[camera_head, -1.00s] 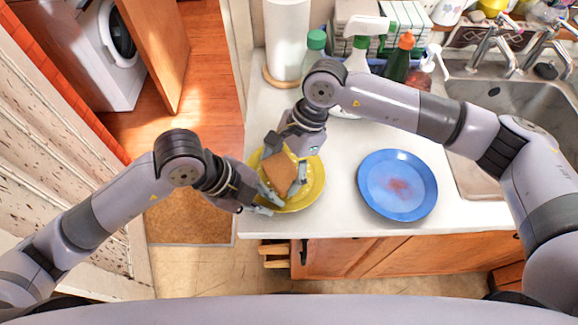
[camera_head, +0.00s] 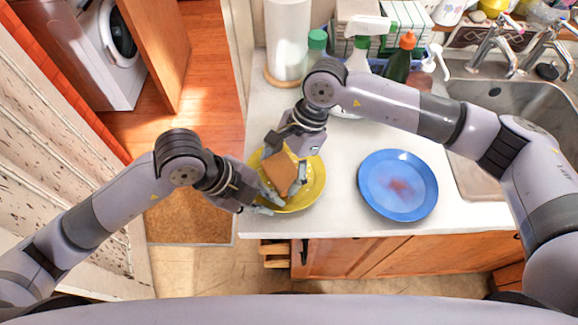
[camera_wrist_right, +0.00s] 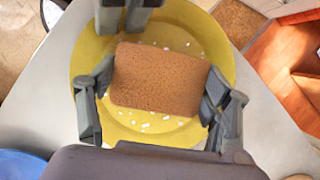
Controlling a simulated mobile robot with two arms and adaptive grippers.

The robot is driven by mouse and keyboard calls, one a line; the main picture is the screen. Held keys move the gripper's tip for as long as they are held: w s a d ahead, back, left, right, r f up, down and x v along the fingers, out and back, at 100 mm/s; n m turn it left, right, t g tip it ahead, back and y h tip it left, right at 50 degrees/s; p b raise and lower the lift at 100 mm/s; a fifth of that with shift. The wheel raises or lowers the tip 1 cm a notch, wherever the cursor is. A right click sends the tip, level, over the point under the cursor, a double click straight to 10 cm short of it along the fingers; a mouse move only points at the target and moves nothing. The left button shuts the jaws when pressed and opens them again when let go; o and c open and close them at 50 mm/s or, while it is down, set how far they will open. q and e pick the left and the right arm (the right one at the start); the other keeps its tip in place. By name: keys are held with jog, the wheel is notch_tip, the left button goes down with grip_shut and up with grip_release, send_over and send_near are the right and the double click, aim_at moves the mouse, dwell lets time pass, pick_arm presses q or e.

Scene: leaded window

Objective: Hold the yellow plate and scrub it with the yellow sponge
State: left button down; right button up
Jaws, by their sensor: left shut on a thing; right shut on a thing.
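The yellow plate (camera_head: 312,190) lies on the left end of the white counter, with small white specks on it in the right wrist view (camera_wrist_right: 150,122). My left gripper (camera_head: 266,203) is shut on the plate's near-left rim. My right gripper (camera_head: 285,170) is shut on the sponge (camera_head: 281,173), one finger on each side, over the middle of the plate. The sponge shows a brown-orange face in the right wrist view (camera_wrist_right: 158,78). Whether it touches the plate is hard to tell. Part of the left gripper shows at the top of that view.
A blue plate (camera_head: 398,186) with a reddish stain lies to the right on the counter (camera_head: 340,215). A paper towel roll (camera_head: 287,40), spray bottle (camera_head: 362,45) and other bottles stand at the back. The sink (camera_head: 520,110) is at the right.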

pick_arm(q)
jog(key=shift+a+f, duration=0.1)
pick_arm(e)
jog(key=shift+d+f, duration=0.15)
jog(key=shift+d, duration=0.35)
jog(key=shift+w, duration=0.55)
jog(key=shift+s, duration=1.1)
pick_arm(q)
jog(key=shift+s, duration=0.1)
pick_arm(e)
jog(key=shift+w, duration=0.55)
jog(key=shift+w, duration=0.1)
jog(key=shift+a+r, duration=0.1)
jog(key=shift+r, duration=4.15)
